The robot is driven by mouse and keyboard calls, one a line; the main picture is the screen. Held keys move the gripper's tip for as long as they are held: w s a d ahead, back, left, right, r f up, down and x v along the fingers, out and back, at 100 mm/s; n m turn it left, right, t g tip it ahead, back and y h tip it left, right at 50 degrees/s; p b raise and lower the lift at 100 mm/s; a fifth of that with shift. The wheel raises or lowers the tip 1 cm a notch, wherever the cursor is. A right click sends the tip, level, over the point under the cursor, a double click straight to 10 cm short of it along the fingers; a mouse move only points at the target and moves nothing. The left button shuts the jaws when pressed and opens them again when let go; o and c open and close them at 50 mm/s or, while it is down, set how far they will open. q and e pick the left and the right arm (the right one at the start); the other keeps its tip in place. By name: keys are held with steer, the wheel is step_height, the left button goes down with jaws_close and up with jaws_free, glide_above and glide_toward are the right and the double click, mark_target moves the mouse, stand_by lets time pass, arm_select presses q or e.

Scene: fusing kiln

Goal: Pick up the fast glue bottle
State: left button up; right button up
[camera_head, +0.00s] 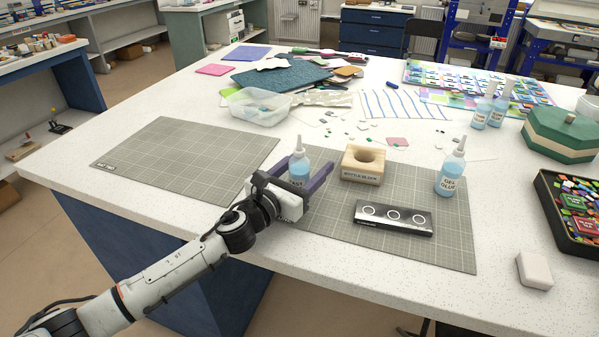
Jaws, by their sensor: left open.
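The fast glue bottle (299,167), clear with pale blue liquid and a pointed nozzle, stands upright on the right cutting mat (400,245). Its label is partly hidden. My left gripper (307,167) reaches in from the left, open, with its dark purple fingers on either side of the bottle. I cannot tell whether they touch it. A second bottle, labelled gel glue (450,175), stands at the right of the same mat. My right gripper is not in view.
A wooden bottle block (362,165) with a round hole stands just right of the bottle. A black strip with three circles (393,218) lies in front. A white block (534,271) is at right. The left cutting mat (180,157) is clear.

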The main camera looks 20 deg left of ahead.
arm_select(q)
steer(key=shift+c, duration=0.6)
steer(key=c, duration=1.2)
step_height(320, 180, up, 9)
steer(key=shift+w+r+p, duration=0.1)
steer(key=shift+r+p, duration=0.05)
steer(key=shift+p, duration=0.95)
steer(key=shift+c, duration=0.2)
steer(key=shift+r, duration=0.4)
steer(key=o, duration=0.6)
